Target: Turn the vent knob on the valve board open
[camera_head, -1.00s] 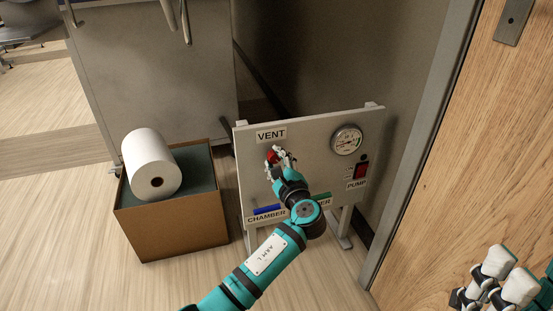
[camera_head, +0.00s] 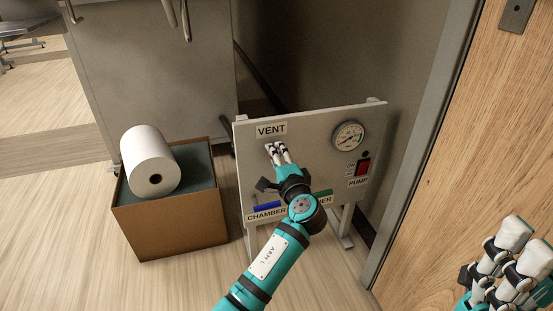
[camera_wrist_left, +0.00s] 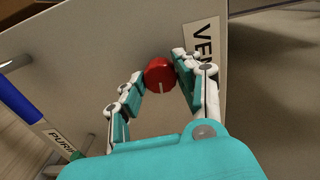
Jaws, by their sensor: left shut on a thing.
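The valve board (camera_head: 315,135) stands upright on legs and carries a VENT label (camera_head: 271,131) at upper left. My left gripper (camera_head: 275,150) is at the board just below that label and hides the knob in the head view. In the left wrist view, the round red vent knob (camera_wrist_left: 160,75) sits between the two fingertips of my left gripper (camera_wrist_left: 160,72), which is shut on it. A pale line on the knob points towards the bottom of that view. My right gripper (camera_head: 526,246) is at lower right, away from the board; its opening is unclear.
The board also has a gauge (camera_head: 348,136), a red PUMP switch (camera_head: 364,166), a blue handle (camera_head: 267,206) and a green handle (camera_head: 323,193). A cardboard box (camera_head: 170,225) with a white roll (camera_head: 148,160) stands left. A wooden door (camera_head: 480,140) is at right.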

